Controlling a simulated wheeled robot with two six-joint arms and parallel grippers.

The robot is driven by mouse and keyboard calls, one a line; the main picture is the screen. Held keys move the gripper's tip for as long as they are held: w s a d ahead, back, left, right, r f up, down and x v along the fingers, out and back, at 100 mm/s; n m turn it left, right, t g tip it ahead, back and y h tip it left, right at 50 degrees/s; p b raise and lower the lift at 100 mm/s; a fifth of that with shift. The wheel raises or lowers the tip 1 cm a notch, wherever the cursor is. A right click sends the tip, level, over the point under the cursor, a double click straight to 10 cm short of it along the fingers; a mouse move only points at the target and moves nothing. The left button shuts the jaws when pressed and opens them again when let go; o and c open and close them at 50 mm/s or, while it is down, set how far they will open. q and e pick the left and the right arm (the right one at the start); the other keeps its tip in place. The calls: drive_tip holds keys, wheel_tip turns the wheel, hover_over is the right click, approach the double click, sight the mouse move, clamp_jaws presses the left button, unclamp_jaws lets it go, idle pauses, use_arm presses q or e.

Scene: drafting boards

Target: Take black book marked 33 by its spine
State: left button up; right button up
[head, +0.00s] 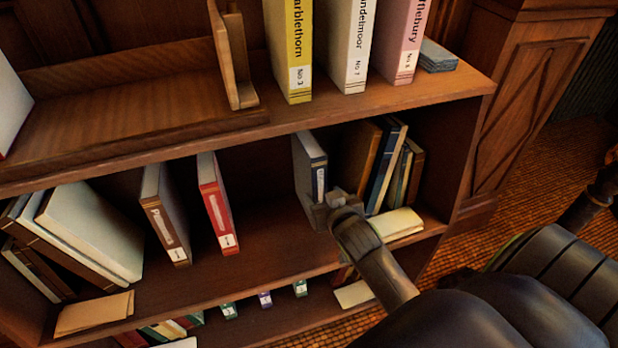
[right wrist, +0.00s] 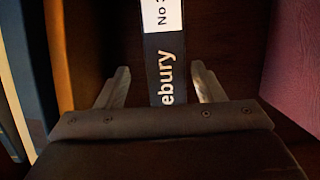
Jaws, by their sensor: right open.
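The black book (head: 308,165) stands upright on the middle shelf with its spine facing out. In the right wrist view, its black spine (right wrist: 165,75) carries a white label reading "No 3", cut off by the frame edge, and white letters "ebury". My right gripper (head: 332,203) is at the lower part of the spine. In the right wrist view, its two fingers (right wrist: 160,82) are open, one on each side of the spine, with gaps visible between fingers and book. My left gripper is out of view.
A red book (head: 218,203) and a brown book (head: 165,215) stand to the left. Several books (head: 390,165) lean to the right, near a cream book lying flat (head: 397,224). The upper shelf board (head: 370,105) runs above. Free room lies between the red and black books.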

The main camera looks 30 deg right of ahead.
drive_tip(key=x, duration=0.2)
drive_tip(key=b+x, duration=0.1)
drive_tip(key=x, duration=0.1)
drive_tip(key=shift+w+a+r, duration=0.2)
drive_tip(key=shift+w+a, duration=0.05)
drive_tip(key=shift+a, duration=0.05)
drive_tip(key=shift+w+d+f, duration=0.15)
drive_tip(key=shift+w+f, duration=0.05)
drive_tip(key=shift+w, duration=0.25)
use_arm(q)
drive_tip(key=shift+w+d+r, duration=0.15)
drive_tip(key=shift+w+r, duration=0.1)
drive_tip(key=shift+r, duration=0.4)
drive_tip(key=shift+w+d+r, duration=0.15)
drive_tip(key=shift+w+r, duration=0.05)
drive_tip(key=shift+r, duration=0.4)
use_arm(e)
clamp_jaws()
drive_tip(key=shift+w+r, duration=0.1)
drive_tip(key=shift+r, duration=0.1)
